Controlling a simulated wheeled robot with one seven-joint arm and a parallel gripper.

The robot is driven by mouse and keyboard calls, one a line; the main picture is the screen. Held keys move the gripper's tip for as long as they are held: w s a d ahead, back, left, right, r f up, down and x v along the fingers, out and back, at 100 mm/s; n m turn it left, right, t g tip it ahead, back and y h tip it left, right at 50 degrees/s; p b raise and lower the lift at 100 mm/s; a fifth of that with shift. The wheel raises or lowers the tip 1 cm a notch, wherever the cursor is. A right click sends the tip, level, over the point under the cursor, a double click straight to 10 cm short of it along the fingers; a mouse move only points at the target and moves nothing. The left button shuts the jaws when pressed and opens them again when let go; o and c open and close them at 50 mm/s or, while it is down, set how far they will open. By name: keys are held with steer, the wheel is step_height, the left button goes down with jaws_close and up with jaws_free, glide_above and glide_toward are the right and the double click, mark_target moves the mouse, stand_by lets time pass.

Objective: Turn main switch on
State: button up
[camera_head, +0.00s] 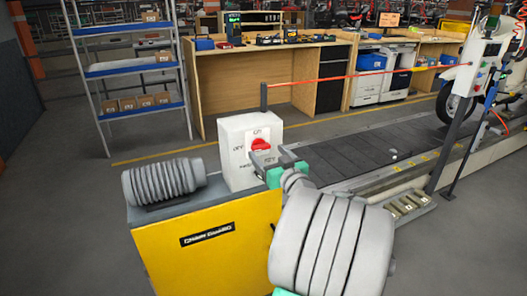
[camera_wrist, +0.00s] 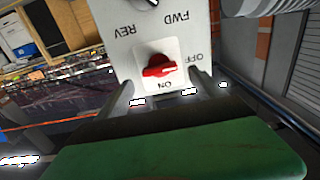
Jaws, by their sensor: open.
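The main switch is a red rotary knob (camera_head: 260,144) on the front of a white control box (camera_head: 235,160). In the wrist view the red knob (camera_wrist: 158,68) sits on a white plate, its handle lying roughly sideways. My gripper (camera_head: 267,157) is just in front of the box, slightly below the knob in the head view. In the wrist view its two fingers (camera_wrist: 161,88) are apart, one on each side of the knob, with nothing held. Whether they touch the plate is unclear.
A black selector (camera_wrist: 147,3) marked REV and FWD is on the same box. The box stands on a yellow cabinet (camera_head: 205,245) beside a grey ribbed cylinder (camera_head: 160,182). The slat conveyor (camera_head: 365,150) runs behind to the right. Shelving (camera_head: 130,70) stands back left.

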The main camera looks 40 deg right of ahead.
mark_target(263, 148)
steer(key=x, duration=0.4)
steer(key=shift+s, duration=0.1)
steer(key=c, duration=1.4)
